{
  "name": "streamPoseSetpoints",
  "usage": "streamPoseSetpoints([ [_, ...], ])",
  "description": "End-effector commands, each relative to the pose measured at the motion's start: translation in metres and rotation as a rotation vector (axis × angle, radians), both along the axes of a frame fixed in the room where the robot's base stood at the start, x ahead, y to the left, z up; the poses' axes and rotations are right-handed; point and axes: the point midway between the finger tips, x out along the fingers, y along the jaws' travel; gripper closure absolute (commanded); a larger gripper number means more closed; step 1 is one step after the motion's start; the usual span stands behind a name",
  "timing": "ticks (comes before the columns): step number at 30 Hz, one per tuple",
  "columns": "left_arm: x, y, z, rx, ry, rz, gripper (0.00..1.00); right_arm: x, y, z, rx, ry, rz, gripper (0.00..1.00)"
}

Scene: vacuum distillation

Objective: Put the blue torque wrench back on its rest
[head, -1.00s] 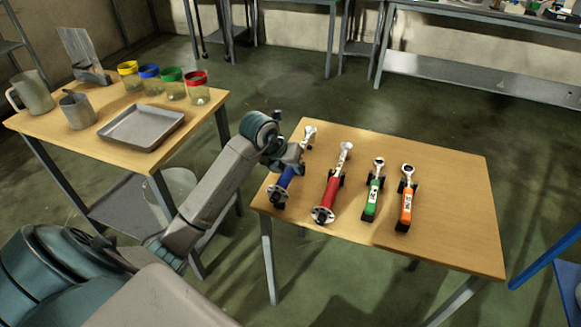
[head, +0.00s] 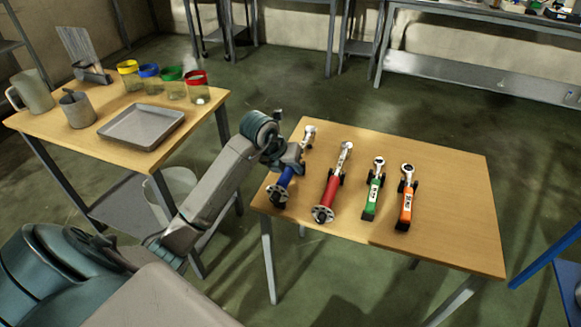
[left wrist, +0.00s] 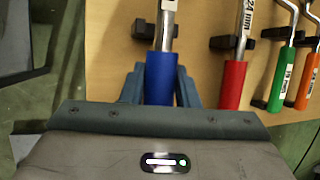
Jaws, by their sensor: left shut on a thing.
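The blue torque wrench (head: 284,182) lies at the left end of the right-hand wooden table, its metal head pointing to the back. My left gripper (head: 291,164) is over it and shut on its blue handle. In the left wrist view the blue handle (left wrist: 160,76) sits between the two fingers of my left gripper (left wrist: 161,84). A black rest (left wrist: 145,29) is under the wrench's metal shaft; I cannot tell whether the shaft touches it. My right gripper is not in view.
To the right lie a red torque wrench (head: 331,189), a green wrench (head: 372,192) and an orange wrench (head: 406,200) on black rests. The table's right part (head: 455,210) is clear. Another table at the left holds a metal tray (head: 141,127), several coloured-rim jars and mugs.

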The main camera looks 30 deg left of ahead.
Motion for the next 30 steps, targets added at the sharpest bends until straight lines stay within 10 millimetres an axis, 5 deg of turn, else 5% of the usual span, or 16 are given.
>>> streamPoseSetpoints([
  [30,0.001,0.000,-0.017,0.001,-0.004,-0.001,1.00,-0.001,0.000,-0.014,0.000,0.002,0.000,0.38],
])
